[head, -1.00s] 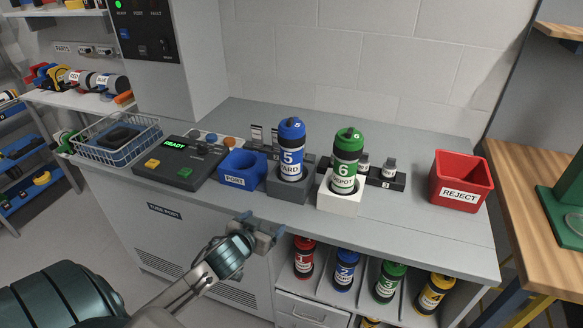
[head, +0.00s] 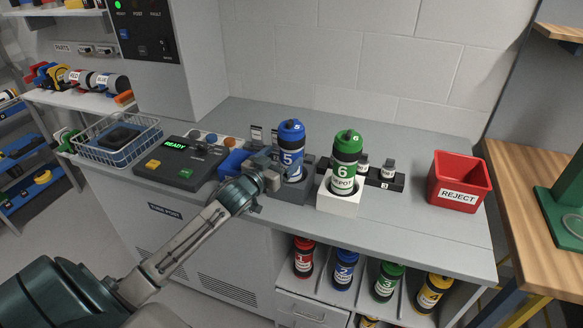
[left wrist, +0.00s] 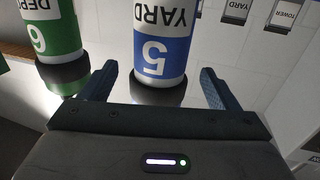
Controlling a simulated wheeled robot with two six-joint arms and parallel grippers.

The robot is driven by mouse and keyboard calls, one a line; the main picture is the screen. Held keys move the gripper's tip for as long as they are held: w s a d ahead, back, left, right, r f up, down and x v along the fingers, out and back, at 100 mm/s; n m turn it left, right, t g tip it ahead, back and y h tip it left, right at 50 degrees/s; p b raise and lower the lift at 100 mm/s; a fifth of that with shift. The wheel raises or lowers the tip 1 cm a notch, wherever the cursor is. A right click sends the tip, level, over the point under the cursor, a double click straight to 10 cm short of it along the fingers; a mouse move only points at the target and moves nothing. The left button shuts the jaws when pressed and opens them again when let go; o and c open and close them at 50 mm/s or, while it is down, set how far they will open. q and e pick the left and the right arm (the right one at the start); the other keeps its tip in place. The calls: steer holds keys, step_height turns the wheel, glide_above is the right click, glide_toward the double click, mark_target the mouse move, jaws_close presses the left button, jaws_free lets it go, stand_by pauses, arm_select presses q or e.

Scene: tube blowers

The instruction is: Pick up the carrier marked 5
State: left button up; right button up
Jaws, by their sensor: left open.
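The carrier marked 5 (head: 291,139) is a blue-and-white cylinder with a dark band, upright in a grey holder (head: 288,190) on the counter. My left gripper (head: 272,168) is at its front left, and the gripper covers part of its lower body. In the left wrist view the carrier (left wrist: 160,45) appears upside down, with its label reading YARD, between the two open fingers (left wrist: 158,88). I see no finger touching it. The green carrier marked 6 (head: 346,158) stands upright in a white holder to its right.
A blue bin (head: 232,163) is partly behind my left gripper. A control box (head: 180,163) and wire basket (head: 117,142) stand left. A red REJECT bin (head: 458,181) stands right. The green carrier (left wrist: 52,38) is close beside one finger. The counter's front right is clear.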

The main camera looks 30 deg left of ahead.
arm_select(q)
steer(key=shift+w+r+p, duration=0.15)
steer(key=shift+w+p, duration=0.15)
steer(key=shift+w, duration=0.35)
steer(key=shift+w+p, duration=0.4)
steer(key=shift+w, duration=1.75)
steer(key=c, duration=1.5)
steer(key=shift+c, duration=0.2)
